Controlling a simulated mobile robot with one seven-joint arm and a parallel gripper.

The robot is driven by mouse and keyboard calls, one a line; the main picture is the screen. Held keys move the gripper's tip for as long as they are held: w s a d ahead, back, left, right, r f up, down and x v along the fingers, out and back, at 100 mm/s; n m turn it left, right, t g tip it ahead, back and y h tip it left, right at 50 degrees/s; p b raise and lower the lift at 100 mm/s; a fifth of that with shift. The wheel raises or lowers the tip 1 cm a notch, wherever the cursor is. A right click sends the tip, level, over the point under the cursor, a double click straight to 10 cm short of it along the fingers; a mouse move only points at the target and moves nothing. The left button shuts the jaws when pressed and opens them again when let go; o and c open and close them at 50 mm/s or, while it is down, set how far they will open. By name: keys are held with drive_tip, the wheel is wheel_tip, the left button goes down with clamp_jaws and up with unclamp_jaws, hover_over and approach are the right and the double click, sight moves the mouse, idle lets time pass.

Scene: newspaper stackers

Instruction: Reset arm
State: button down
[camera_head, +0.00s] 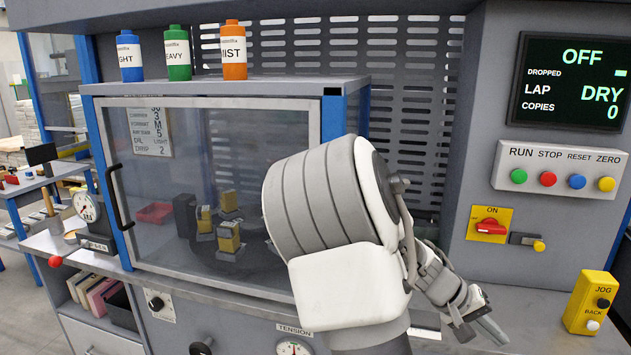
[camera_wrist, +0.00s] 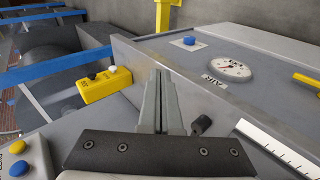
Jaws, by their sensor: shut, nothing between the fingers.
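My gripper (camera_head: 489,327) is at the lower right of the head view, over the grey ledge in front of the machine. Its fingers are shut with nothing between them. In the wrist view the closed fingers (camera_wrist: 161,108) point away over the grey machine surface. My white and grey arm fills the middle of the head view and hides part of the glass-fronted cabinet (camera_head: 215,165). The yellow JOG box (camera_head: 591,302) stands to the right of my gripper, apart from it. It also shows in the wrist view (camera_wrist: 105,84), left of the fingers.
A panel (camera_head: 560,173) with green, red, blue and yellow buttons is above right, under a screen (camera_head: 570,83) reading OFF. Blue, green and orange bottles (camera_head: 179,53) stand on the cabinet. In the wrist view, a gauge (camera_wrist: 229,67) and a black knob (camera_wrist: 201,124) are right of the fingers.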

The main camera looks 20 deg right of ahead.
drive_tip(key=a+r+n+t+y+p, duration=0.1)
drive_tip(key=a+r+t+y, duration=0.15)
drive_tip(key=a, duration=0.55)
drive_tip(key=a+r+n+t+y+p, duration=0.1)
drive_tip(key=a+r+t+y, duration=0.15)
drive_tip(key=a, duration=0.55)
drive_tip(key=s+a+r+n+t+y+p, duration=0.1)
drive_tip(key=s+a+r+n+t+y, duration=0.1)
drive_tip(key=a+r, duration=0.4)
drive_tip(key=s+a+r+n+t+y+p, duration=0.2)
drive_tip(key=s+a+r, duration=0.2)
drive_tip(key=a+r, duration=0.3)
drive_tip(key=a, duration=0.3)
drive_tip(key=shift+s+a, duration=0.15)
drive_tip(key=shift+a, duration=0.2)
